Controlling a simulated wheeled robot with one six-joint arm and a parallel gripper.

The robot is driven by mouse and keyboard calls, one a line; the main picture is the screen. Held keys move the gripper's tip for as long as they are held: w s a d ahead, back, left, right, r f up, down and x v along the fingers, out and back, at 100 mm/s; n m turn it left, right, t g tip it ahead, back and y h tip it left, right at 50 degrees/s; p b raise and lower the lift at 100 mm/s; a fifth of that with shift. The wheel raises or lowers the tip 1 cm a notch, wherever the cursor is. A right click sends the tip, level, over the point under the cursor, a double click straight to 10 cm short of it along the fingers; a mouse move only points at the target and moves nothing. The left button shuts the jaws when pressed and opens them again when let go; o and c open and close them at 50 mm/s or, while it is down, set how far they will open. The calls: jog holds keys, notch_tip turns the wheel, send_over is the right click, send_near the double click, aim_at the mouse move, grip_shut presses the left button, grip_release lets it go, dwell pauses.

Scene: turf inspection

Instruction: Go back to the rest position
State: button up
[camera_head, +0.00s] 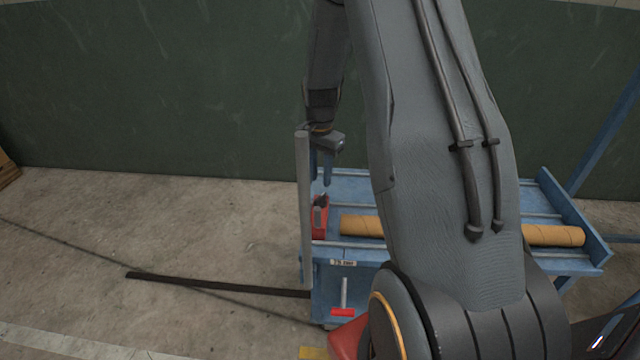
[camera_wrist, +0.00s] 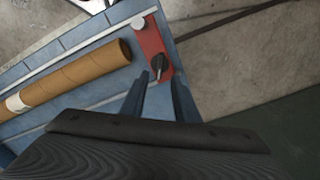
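My gripper (camera_head: 327,180) points down over the left end of a blue cart (camera_head: 352,254). In the wrist view its two dark blue fingers (camera_wrist: 162,82) stand apart with nothing held between them. Just beyond the fingertips is a red plate (camera_wrist: 150,40) with a black knob or lever (camera_wrist: 158,65) and a grey round post. The red fixture (camera_head: 320,220) also shows in the head view, below my gripper. Whether a fingertip touches the knob cannot be told. My arm covers the middle of the cart.
A tan cardboard tube (camera_head: 361,226) lies along the cart, to the right of the red fixture. A grey upright post (camera_head: 303,205) stands at the cart's left edge. A dark bar (camera_head: 215,285) lies on the concrete floor. A dark green wall (camera_head: 150,90) is behind.

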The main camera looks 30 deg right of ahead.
jog(key=shift+r, duration=0.25)
dwell(0.3)
